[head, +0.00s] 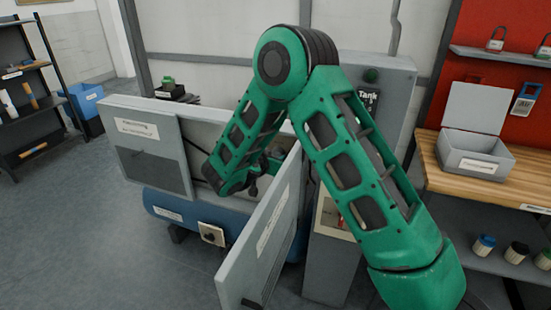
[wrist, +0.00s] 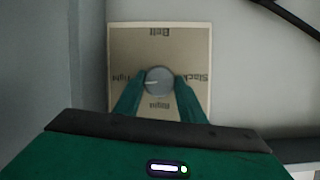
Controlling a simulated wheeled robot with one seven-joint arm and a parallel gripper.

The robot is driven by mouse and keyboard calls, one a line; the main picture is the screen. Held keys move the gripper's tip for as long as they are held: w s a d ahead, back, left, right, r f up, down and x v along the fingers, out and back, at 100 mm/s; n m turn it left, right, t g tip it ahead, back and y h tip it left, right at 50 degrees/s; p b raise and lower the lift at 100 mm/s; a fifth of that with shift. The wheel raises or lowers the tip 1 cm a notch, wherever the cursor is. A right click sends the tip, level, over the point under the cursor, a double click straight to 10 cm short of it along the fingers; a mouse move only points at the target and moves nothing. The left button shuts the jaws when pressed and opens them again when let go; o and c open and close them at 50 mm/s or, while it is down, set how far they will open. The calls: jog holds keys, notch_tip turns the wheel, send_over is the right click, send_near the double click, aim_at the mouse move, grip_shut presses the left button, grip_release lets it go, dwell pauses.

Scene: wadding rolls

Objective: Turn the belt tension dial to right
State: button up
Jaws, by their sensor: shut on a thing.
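The belt tension dial (wrist: 158,76) is a round grey knob on a square tan plate (wrist: 190,38) in the wrist view. The plate has dark lettering on its sides; "Belt" at the top looks upside down, and "Slack" is on the right. A pale mark on the dial points left, toward the left-hand label. My gripper (wrist: 158,86) has its two green fingers shut on the dial, one on each side. In the head view my green arm reaches into the grey machine housing (head: 150,168), and the dial is hidden there.
An open grey door panel (head: 262,245) stands beside my arm. A blue tank (head: 175,212) with a separate dark knob (head: 211,233) sits below the housing. A dark cable (wrist: 290,18) crosses the wrist view's upper right. A wooden bench (head: 450,165) holds a grey box (head: 478,150) at right.

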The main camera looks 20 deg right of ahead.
jog(key=shift+w+a+f+n+g+h, duration=0.2)
jog(key=shift+n+h, duration=0.95)
jog(key=shift+n, duration=1)
jog(key=shift+s+a+f+n+g+h, duration=0.1)
jog(key=shift+n+g+h, duration=0.25)
jog(key=shift+n+h, duration=1.3)
jog(key=shift+w+a+f+n+g+h, duration=0.2)
jog(key=shift+n+h, duration=0.5)
jog(key=shift+n, duration=1.9)
jog(key=shift+s+d, duration=0.1)
jog(key=o, duration=0.9)
jog(key=shift+o, duration=0.7)
jog(key=shift+r, duration=0.1)
jog(key=v, duration=1)
jog(key=shift+a, duration=0.35)
